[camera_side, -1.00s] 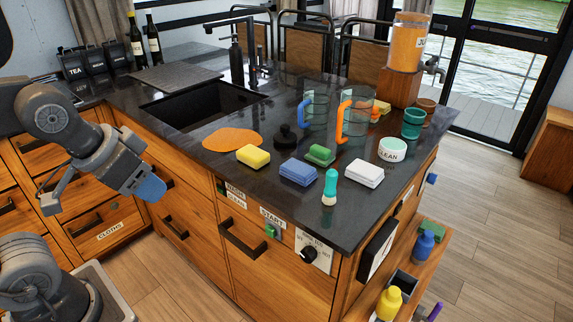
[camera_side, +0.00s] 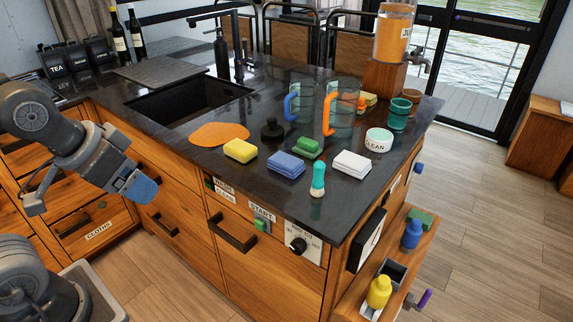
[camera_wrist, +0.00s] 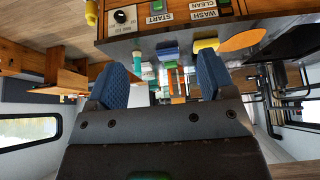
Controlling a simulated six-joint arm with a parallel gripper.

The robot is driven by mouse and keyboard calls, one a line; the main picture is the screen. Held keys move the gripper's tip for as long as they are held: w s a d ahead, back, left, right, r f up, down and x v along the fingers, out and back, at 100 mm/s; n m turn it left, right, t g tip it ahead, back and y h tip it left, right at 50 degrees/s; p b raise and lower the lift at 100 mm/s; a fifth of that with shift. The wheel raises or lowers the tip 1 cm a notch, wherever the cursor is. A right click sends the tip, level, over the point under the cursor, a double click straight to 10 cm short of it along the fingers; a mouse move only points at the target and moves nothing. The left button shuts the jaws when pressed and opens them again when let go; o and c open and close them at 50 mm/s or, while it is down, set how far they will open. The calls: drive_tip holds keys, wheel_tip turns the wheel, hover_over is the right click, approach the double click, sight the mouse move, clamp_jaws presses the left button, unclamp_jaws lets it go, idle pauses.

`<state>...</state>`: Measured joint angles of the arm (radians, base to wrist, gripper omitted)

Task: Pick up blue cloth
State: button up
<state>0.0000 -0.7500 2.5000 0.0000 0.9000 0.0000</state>
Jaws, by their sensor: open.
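A folded blue cloth (camera_side: 286,164) lies on the dark counter near its front edge, between a yellow cloth and a white cloth. In the wrist view, which is upside down, the blue cloth (camera_wrist: 167,51) shows beyond the fingers. My gripper (camera_side: 140,188) is left of the counter, in front of the wooden drawers and below the counter top, well away from the cloth. In the wrist view its two blue finger pads (camera_wrist: 160,85) stand apart with nothing held between them.
Beside the blue cloth are a yellow cloth (camera_side: 241,150), a white cloth (camera_side: 352,163), a green block (camera_side: 308,148) and a teal bottle (camera_side: 318,180). Behind stand two glass jugs (camera_side: 341,115) with blue and orange handles. A sink (camera_side: 190,100) is at the back left.

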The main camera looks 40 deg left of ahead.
drive_tip(key=shift+o, duration=1.3)
drive_tip(key=w+r+m+g, duration=0.1)
drive_tip(key=w+r+m, duration=0.4)
drive_tip(key=w, duration=0.4)
drive_tip(key=m+g, duration=0.5)
drive_tip(key=m, duration=0.8)
hover_over(286, 160)
wheel_tip(286, 160, down, 9)
wheel_tip(286, 160, down, 14)
drive_tip(key=shift+d+r, duration=0.1)
drive_tip(key=shift+r, duration=0.1)
drive_tip(key=c, duration=1)
